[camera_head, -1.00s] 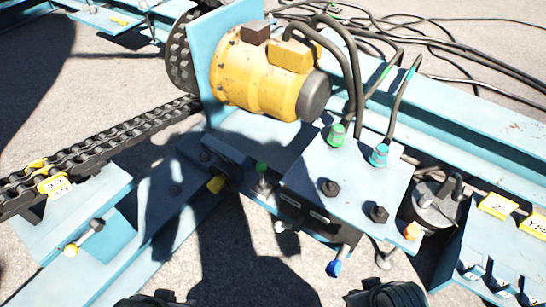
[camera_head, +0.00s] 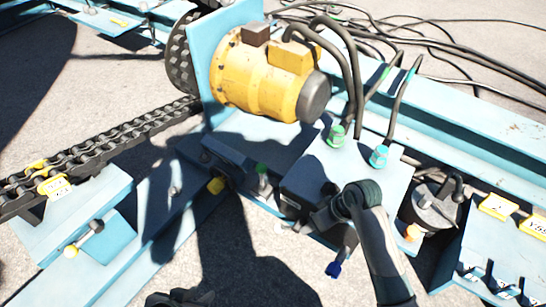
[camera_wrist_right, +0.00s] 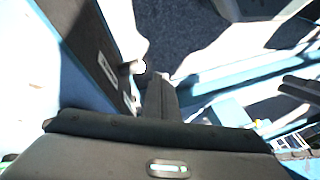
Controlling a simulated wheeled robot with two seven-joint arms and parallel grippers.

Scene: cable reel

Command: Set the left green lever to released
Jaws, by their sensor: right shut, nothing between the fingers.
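A lever with a green tip (camera_head: 262,170) stands at the left side of the dark valve box, below the yellow motor, in the head view. My right gripper (camera_head: 312,222) reaches in from the lower right and covers part of the box's front, to the right of and below the green tip, apart from it. In the right wrist view its fingers (camera_wrist_right: 160,95) are together and empty, close to a pale round knob (camera_wrist_right: 138,66) beside the labelled box (camera_wrist_right: 105,65). The green tip cannot be made out there. My left gripper (camera_head: 180,298) shows only partly at the bottom edge.
The box has a blue top plate (camera_head: 345,165) with green and teal cable fittings. A chain (camera_head: 100,150) runs at left; bare ground lies below the box.

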